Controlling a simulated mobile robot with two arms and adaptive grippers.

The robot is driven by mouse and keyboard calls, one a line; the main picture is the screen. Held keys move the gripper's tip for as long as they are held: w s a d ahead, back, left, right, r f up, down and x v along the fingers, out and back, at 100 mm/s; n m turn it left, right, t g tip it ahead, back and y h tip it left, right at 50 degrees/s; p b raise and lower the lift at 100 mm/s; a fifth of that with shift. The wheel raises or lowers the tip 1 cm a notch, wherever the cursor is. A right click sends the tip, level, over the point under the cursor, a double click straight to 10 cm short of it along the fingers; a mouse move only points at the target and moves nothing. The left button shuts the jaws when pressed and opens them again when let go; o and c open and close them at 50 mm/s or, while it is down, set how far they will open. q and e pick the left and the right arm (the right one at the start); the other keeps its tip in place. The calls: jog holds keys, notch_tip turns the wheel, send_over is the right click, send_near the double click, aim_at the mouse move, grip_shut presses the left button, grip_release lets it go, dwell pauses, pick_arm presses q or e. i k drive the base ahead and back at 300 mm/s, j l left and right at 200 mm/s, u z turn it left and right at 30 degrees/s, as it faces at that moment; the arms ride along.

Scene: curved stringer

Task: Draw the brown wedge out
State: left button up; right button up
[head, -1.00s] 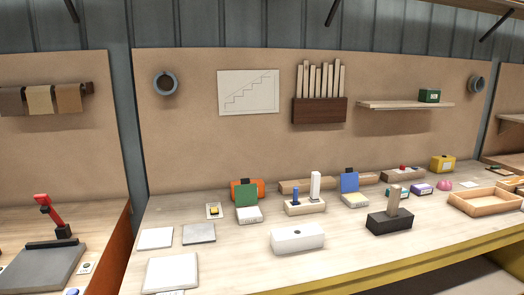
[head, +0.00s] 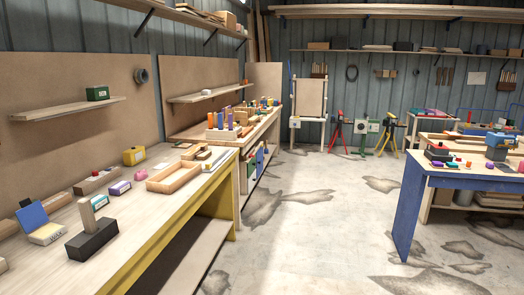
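I cannot make out a brown wedge for certain in the head view. On the near bench a dark block (head: 91,240) stands at the lower left, with a pale tan upright piece (head: 86,214) set in its top. I cannot tell whether this piece is the wedge. A blue panel (head: 32,217) leans on a small white base (head: 47,234) to its left. Neither of my grippers shows in this view.
A shallow wooden tray (head: 152,184) sits on the near bench, with a yellow box (head: 134,156), a purple box (head: 120,188) and a pink lump (head: 140,175) close by. Open concrete floor (head: 310,220) lies between this bench and a blue-legged table (head: 462,183) at right.

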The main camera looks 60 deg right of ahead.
aim_at(202, 147)
jog(key=z, duration=1.55)
jog(key=i+u, duration=0.1)
jog(key=u, duration=0.35)
jog(key=i+l+u, duration=0.7)
jog(key=l, duration=0.25)
jog(key=i, duration=0.1)
